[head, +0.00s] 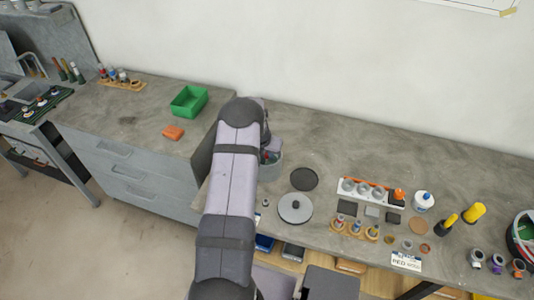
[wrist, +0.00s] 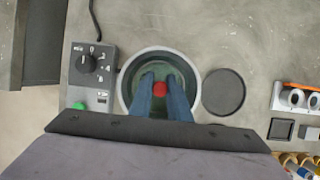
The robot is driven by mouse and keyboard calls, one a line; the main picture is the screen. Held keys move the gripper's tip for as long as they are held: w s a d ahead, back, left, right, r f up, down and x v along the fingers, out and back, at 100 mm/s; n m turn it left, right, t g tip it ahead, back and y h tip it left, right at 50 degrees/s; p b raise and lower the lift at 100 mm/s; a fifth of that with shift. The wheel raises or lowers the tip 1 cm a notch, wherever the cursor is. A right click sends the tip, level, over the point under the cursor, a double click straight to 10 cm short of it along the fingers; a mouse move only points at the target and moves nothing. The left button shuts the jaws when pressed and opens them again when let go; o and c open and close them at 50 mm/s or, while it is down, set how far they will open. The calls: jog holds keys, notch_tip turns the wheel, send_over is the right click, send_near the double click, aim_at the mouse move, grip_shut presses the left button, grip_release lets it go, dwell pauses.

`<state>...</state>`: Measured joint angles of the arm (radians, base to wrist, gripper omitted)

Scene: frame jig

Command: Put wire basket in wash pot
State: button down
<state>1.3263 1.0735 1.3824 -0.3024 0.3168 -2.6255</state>
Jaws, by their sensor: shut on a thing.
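The wash pot (wrist: 126,88) is a round vessel with a pale rim and greenish inside, below my gripper in the wrist view. In the head view the pot (head: 271,172) is partly hidden behind my arm. My gripper (wrist: 160,80) points down over the pot's opening, its two blue fingers shut on a small red part of the wire basket (wrist: 159,88). The rest of the basket is hard to make out against the pot's interior. I cannot tell how deep it sits or whether it touches the bottom.
A control box with a black knob (wrist: 87,63) stands left of the pot. A dark disc (wrist: 223,92) lies right of it. A grey lid with a knob (head: 295,208) and a white rack (head: 368,192) lie further right. A green bin (head: 189,101) stands to the left.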

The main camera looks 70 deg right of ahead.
jog(key=shift+f+b, duration=0.4)
jog(key=shift+f, duration=0.3)
jog(key=c, duration=1.6)
grip_release()
jog(key=c, duration=0.3)
jog(key=shift+r+p, duration=0.7)
jog(key=shift+p, duration=0.05)
jog(key=shift+r, duration=0.1)
